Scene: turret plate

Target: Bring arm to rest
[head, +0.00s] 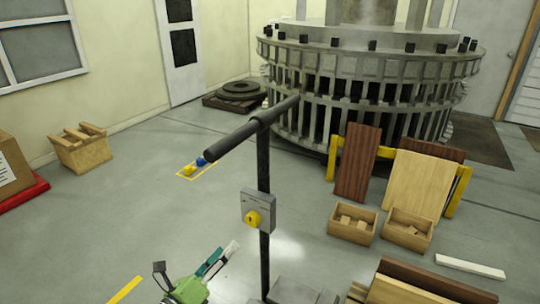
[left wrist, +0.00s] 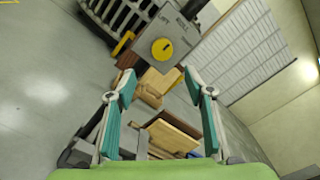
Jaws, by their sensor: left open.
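My left gripper (head: 197,262) is at the bottom of the head view, green with teal fingers. It is open and empty, left of and below a grey switch box (head: 258,211) with a yellow knob (head: 253,218). In the left wrist view, the open fingers (left wrist: 157,80) spread apart, with the switch box (left wrist: 178,30) and its yellow knob (left wrist: 162,49) beyond their tips. A visible gap separates the fingers from the box. The box is on a dark upright post (head: 264,165) with a dark crossbar (head: 250,128). My right gripper is not in view.
A large grey slatted round structure (head: 375,68) stands at the back. Wooden boards (head: 357,162) lean on a yellow frame at right, near two small wooden bins (head: 353,224). A wooden crate (head: 82,150) stands at left. The floor left of the post is mostly clear.

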